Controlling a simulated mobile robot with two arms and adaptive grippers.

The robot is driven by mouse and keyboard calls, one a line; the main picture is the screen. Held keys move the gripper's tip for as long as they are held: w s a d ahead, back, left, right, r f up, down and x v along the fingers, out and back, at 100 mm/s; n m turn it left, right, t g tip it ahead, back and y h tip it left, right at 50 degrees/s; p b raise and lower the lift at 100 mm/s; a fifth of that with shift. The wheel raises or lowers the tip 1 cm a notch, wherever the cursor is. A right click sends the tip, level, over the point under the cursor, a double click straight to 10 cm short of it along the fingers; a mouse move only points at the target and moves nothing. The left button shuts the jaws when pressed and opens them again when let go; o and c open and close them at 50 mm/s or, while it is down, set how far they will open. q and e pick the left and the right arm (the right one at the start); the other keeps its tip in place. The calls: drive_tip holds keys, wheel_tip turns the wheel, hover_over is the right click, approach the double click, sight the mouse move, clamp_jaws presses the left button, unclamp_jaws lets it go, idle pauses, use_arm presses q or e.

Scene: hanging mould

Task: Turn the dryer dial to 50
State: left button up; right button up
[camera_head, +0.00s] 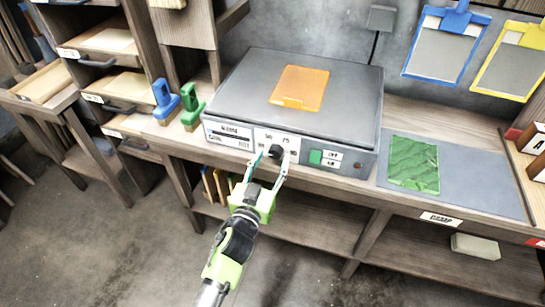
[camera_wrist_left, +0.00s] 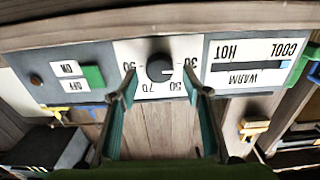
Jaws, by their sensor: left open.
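The dryer (camera_head: 240,90) is a grey box on the wooden bench, with an orange sheet (camera_head: 300,87) on top. Its black round dial (camera_head: 276,151) is on the front panel. In the left wrist view, the dial (camera_wrist_left: 160,68) shows upside down, ringed by the numbers 30, 50, 70 and 90. I cannot tell which number it points to. My left gripper (camera_head: 273,161) is open and empty in front of the dial. In the left wrist view, its fingertips (camera_wrist_left: 160,92) stand either side of the dial, apart from it. My right gripper is out of view.
A green switch (camera_head: 315,157) marked ON and OFF is right of the dial; a temperature scale (camera_wrist_left: 248,63) is on its other side. Blue (camera_head: 165,98) and green (camera_head: 191,103) brushes stand left of the dryer. A green sheet (camera_head: 414,163) lies on a grey mat (camera_head: 480,192) to the right.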

use_arm(q)
drive_tip(key=shift+w+d, duration=0.2)
drive_tip(key=shift+w, duration=0.4)
drive_tip(key=c, duration=1.1)
drive_tip(key=shift+m, duration=0.4)
drive_tip(key=m, duration=0.4)
drive_tip(key=shift+d+m, duration=0.1)
drive_tip(key=shift+m, duration=0.3)
drive_tip(key=m+b, duration=0.1)
drive_tip(key=m, duration=0.5)
drive_tip(key=shift+d+f, duration=0.1)
